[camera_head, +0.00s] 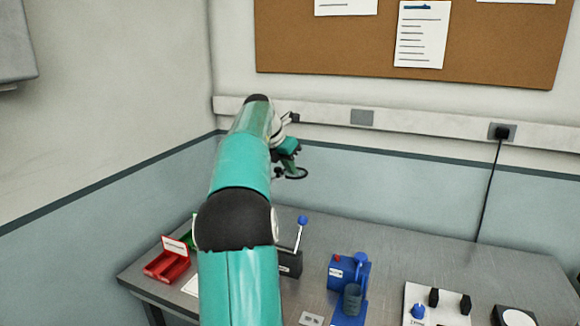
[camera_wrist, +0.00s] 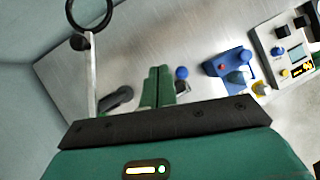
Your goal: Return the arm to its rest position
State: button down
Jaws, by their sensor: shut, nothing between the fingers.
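My teal arm rises through the middle of the camera_head view, reaching up and away over the table (camera_head: 400,255). My gripper (camera_head: 290,165) is at its far end, small and partly turned away, in front of the back wall and above the tabletop. In the camera_wrist view my gripper (camera_wrist: 159,70) shows its two green fingers side by side, closed together with nothing between them. The fingertips appear apart from everything on the table. My arm hides part of the table's left side in the camera_head view.
On the table stand a red bin (camera_head: 167,266), a lever with a blue knob (camera_head: 302,221), a blue device (camera_head: 348,275) and a white panel with black knobs (camera_head: 437,305). Behind are the wall and a corkboard (camera_head: 300,45). A cable (camera_head: 488,190) hangs at right.

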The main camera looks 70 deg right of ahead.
dwell(0.6)
jog(key=w+a+r+m+t, duration=0.1)
jog(key=w+a+m+t, duration=0.1)
jog(key=w+a, duration=0.7)
jog(key=w+a+m+t+y, duration=0.15)
jog(key=w+a, duration=0.25)
jog(key=a, duration=0.9)
jog(key=w+a+r+m+t+h, duration=0.1)
jog(key=w+a+m+t, duration=0.15)
jog(key=w+a, duration=0.65)
jog(key=s+a+f+m+t+y, duration=0.1)
jog(key=s+a+f+m, duration=0.15)
jog(key=a, duration=0.85)
jog(key=s+a+f+m+t+y, duration=0.1)
jog(key=s+a+f+y, duration=0.15)
jog(key=a, duration=0.95)
jog(key=s+a+f+m, duration=0.2)
jog(key=s+a+f, duration=0.1)
jog(key=a, duration=0.3)
jog(key=s+a+f+m+y, duration=0.1)
jog(key=s+a+f+m, duration=0.1)
jog(key=s+a+f, duration=0.2)
jog(key=a+f, duration=0.1)
jog(key=a, duration=0.1)
jog(key=shift+a+t, duration=0.3)
jog(key=shift+d, duration=0.15)
